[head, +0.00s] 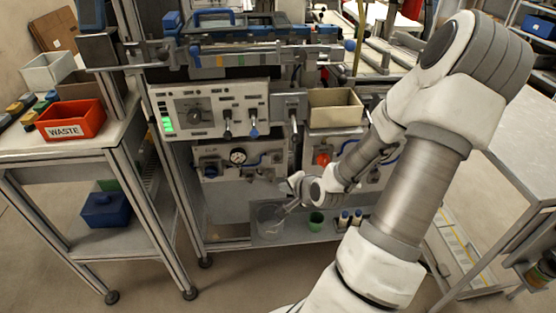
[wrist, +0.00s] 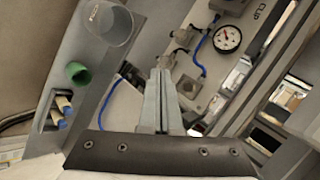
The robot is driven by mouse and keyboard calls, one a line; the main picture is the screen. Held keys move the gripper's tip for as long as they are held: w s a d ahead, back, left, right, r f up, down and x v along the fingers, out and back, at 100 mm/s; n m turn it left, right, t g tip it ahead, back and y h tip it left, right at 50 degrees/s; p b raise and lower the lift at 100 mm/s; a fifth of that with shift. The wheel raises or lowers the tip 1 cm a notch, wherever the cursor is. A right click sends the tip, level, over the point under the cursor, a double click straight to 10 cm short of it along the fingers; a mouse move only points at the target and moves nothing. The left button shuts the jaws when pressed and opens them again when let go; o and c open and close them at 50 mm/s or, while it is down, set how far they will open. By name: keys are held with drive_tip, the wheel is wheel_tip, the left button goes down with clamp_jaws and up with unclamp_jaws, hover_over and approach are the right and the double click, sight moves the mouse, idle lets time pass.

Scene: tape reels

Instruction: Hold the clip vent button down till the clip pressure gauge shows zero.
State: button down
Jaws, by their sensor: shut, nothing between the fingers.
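The clip pressure gauge (head: 238,156) is a round white dial on the CLIP panel (head: 217,171), low on the rack. It also shows in the wrist view (wrist: 227,39), beside the CLIP lettering; its needle is too small to read surely. My gripper (wrist: 161,72) is shut and empty, its fingertips close to the fittings at the panel's lower part. A grey square fitting (wrist: 193,86) lies just right of the fingers, and another fitting (wrist: 181,37) lies beyond the tips. I cannot tell which part is the vent button, or whether the fingertips touch anything.
A clear beaker (head: 268,226), a green cup (head: 316,222) and small blue-capped vials (head: 350,218) stand on the shelf below my gripper. Blue tubing (wrist: 204,55) runs along the panel. A beige bin (head: 335,108) sits above. A red WASTE bin (head: 71,121) is at left.

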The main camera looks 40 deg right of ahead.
sight(277, 159)
drive_tip(key=w+d+b, duration=0.1)
drive_tip(key=w+d, duration=0.3)
drive_tip(key=w, duration=0.3)
drive_tip(key=shift+w+d, duration=0.25)
drive_tip(key=shift+d, duration=0.05)
drive_tip(key=shift+w+d, duration=0.1)
idle(1.9)
drive_tip(key=shift+w+d+p, duration=0.15)
drive_tip(key=shift+w+p, duration=0.1)
drive_tip(key=shift+p, duration=0.05)
drive_tip(key=shift+w+d, duration=0.2)
drive_tip(key=shift+w, duration=0.1)
idle(0.6)
idle(0.4)
drive_tip(key=shift+s+a+p, duration=0.45)
drive_tip(key=shift+s+p, duration=0.05)
drive_tip(key=shift+s, duration=0.15)
